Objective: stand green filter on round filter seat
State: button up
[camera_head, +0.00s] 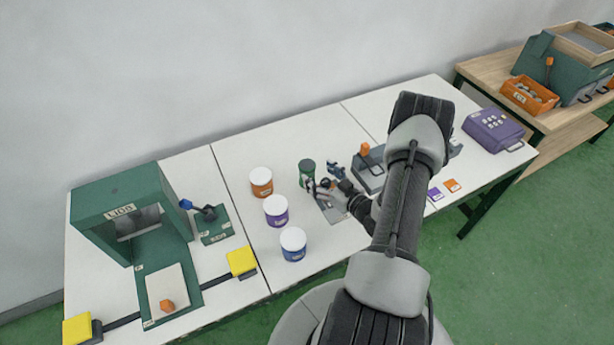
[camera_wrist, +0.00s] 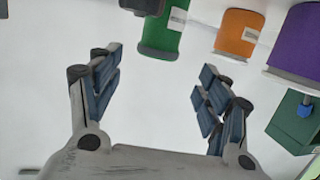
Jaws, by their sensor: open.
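The green filter (camera_head: 307,168) is an upright green cylinder with a dark top, just left of my gripper (camera_head: 322,180) in the head view. In the wrist view the green filter (camera_wrist: 166,32) shows at the upper edge, partly cut off, beyond the fingertips. My gripper (camera_wrist: 160,75) is open, its blue-padded fingers apart with only white tabletop between them. I cannot pick out the round filter seat for certain; a grey plate (camera_head: 332,212) lies under my gripper, partly hidden by it. Whether the green filter's foot touches anything but the table is unclear.
Orange (camera_head: 261,182), purple (camera_head: 276,210) and blue (camera_head: 293,243) canisters with white tops stand left of my gripper. A green press (camera_head: 120,210) stands at the far left. A grey fixture (camera_head: 368,172) with an orange knob is to the right, near my arm.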

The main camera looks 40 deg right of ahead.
aim_at(310, 167)
jog(key=w, duration=0.2)
jog(key=w+f+b, duration=0.1)
jog(key=w, duration=0.2)
jog(key=w+b, duration=0.1)
jog(key=w, duration=0.1)
jog(key=shift+w+d+f, duration=0.2)
jog(key=shift+d+f, duration=0.1)
jog(key=shift+f, duration=0.1)
jog(key=c, duration=1.3)
